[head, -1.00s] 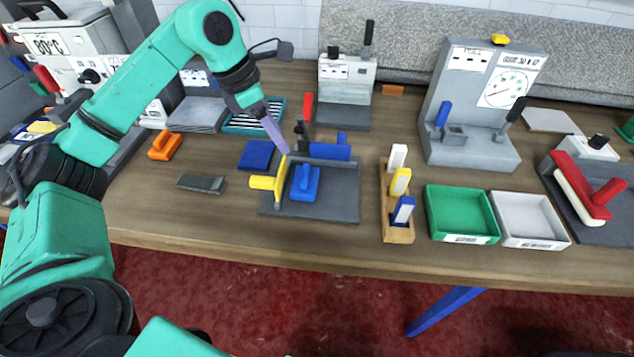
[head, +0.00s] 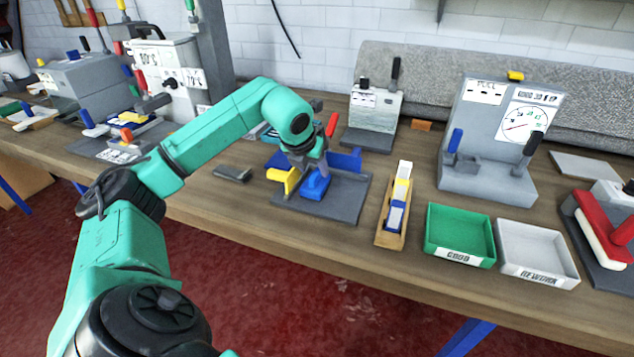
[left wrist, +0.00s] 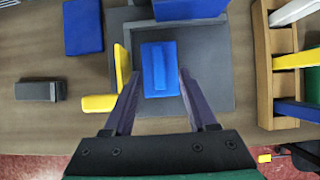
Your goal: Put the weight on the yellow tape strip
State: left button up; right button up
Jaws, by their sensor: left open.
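A blue block with a raised bar on top (head: 315,187), which looks like the weight, sits on a dark grey plate (head: 350,195). My left gripper (left wrist: 159,72) is open, with its fingers on either side of this blue block in the left wrist view; I cannot tell whether they touch it. The block also shows there (left wrist: 160,88). A yellow strip (head: 401,188) stands in a wooden rack (head: 390,239) right of the plate, between a white strip and a blue one. My right gripper is not in view.
A yellow stop (head: 282,177) stands left of the blue block, and a taller blue piece (head: 346,160) behind it. A dark grey bar (head: 232,174) lies left of the plate. Green (head: 458,255) and white (head: 535,268) trays stand right of the rack.

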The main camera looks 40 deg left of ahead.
aim_at(315, 174)
pick_arm(q)
jog(key=x, duration=0.3)
jog(key=shift+a, duration=0.15)
jog(key=shift+w+a+f, duration=0.1)
jog(key=shift+w+f, duration=0.05)
jog(key=shift+f, duration=0.05)
jog(key=shift+r, duration=0.1)
jog(key=shift+c, duration=1.2)
jog(key=shift+d, duration=0.2)
jog(key=c, duration=0.6)
grip_shut()
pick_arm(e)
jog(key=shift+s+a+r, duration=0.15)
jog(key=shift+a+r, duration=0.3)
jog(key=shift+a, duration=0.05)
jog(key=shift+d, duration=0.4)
